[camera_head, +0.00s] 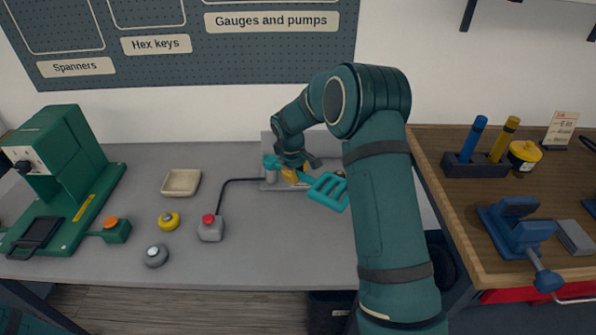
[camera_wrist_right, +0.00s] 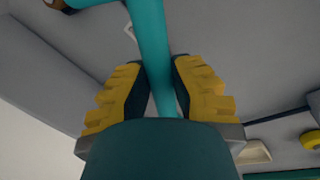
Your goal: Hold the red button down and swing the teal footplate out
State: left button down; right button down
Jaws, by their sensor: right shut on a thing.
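The red button (camera_head: 208,219) tops a small grey box in the middle of the grey bench; nothing presses on it. A black cable runs from the box to a grey fixture (camera_head: 268,184) at the back. The teal footplate (camera_head: 328,192), a slotted plate, sticks out to the front right of this fixture. My right gripper (camera_head: 293,172) is at the fixture, partly hidden by its own wrist. In the right wrist view its yellow-padded fingers (camera_wrist_right: 163,95) are shut around a teal bar (camera_wrist_right: 150,45), which appears to belong to the footplate. My left gripper is out of sight.
Left of the button box are a yellow round piece (camera_head: 168,220), a grey round piece (camera_head: 156,255), a beige tray (camera_head: 181,182) and a green machine (camera_head: 70,180). A wooden bench with a blue vise (camera_head: 520,230) stands at right. The bench front centre is clear.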

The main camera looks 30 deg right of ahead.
jog(key=a+m, duration=0.1)
jog(key=m, duration=0.1)
jog(key=s+a+m, duration=0.1)
jog(key=a, duration=0.1)
jog(key=shift+a+f+m+g, duration=0.2)
jog(key=shift+m+g, duration=0.1)
jog(key=shift+m, duration=0.1)
jog(key=shift+w+a+m+g+p, duration=0.15)
jog(key=shift+a+m+g+p, duration=0.4)
jog(key=shift+a+m, duration=1.2)
jog(key=shift+d, duration=0.15)
jog(key=c, duration=0.8)
grip_release()
jog(key=shift+w, duration=0.1)
jog(key=shift+r, duration=0.1)
notch_tip(320, 180, up, 12)
jog(key=a, duration=0.2)
jog(key=shift+w+a, duration=0.15)
jog(key=shift+w, duration=0.15)
